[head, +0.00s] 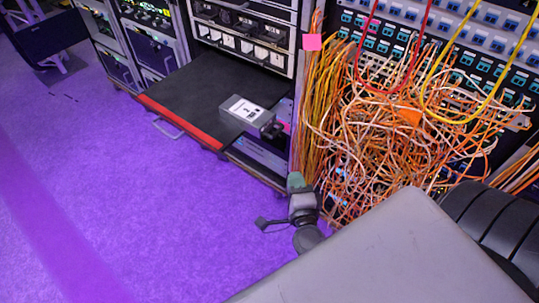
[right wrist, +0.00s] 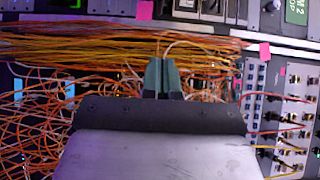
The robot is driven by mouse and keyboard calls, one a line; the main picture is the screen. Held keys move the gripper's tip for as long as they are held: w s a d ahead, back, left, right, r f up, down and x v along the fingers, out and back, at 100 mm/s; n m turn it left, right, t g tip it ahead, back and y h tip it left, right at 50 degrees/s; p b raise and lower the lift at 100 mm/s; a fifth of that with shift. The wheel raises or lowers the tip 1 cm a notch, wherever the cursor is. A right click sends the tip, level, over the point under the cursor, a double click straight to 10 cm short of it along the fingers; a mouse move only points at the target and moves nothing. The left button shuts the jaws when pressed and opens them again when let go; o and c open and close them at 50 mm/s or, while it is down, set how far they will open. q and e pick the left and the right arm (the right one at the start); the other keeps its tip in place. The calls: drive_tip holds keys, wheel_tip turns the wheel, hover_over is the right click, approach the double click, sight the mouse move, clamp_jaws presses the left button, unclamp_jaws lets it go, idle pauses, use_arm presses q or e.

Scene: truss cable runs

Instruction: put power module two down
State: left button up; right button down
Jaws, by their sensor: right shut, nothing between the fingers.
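A grey box-shaped module (head: 246,112) with a white label lies on a black pull-out shelf (head: 185,92) with a red front edge. It looks like a power module; its label is too small to read, so I cannot confirm that it is number two. Nothing of mine touches it. My right gripper (head: 295,181) is right of and nearer than the module, in front of the cable bundle. Its green fingers also show in the right wrist view (right wrist: 160,75), shut together and empty, against the cables. My left gripper is not in view.
A dense tangle of orange and yellow cables (head: 390,130) hangs on the rack at the right, close to my right gripper. A pink tag (head: 312,42) sits on the rack post. A handle (head: 168,127) sticks out below the shelf. The purple floor (head: 130,215) at left is clear.

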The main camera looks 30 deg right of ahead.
sight(248, 129)
drive_tip(key=w+a+x, duration=0.1)
drive_tip(key=a+x, duration=0.1)
drive_tip(key=x, duration=1)
drive_tip(key=shift+w+a, duration=0.25)
drive_tip(key=shift+w, duration=0.05)
drive_tip(key=shift+f, duration=0.1)
drive_tip(key=w+a, duration=0.1)
drive_tip(key=w, duration=0.2)
drive_tip(key=w+a, duration=0.1)
drive_tip(key=w, duration=0.2)
drive_tip(key=w+a, duration=0.2)
drive_tip(key=w, duration=0.1)
drive_tip(key=shift+w, duration=0.4)
drive_tip(key=shift+s, duration=0.1)
drive_tip(key=shift+d, duration=0.1)
drive_tip(key=shift+s, duration=0.1)
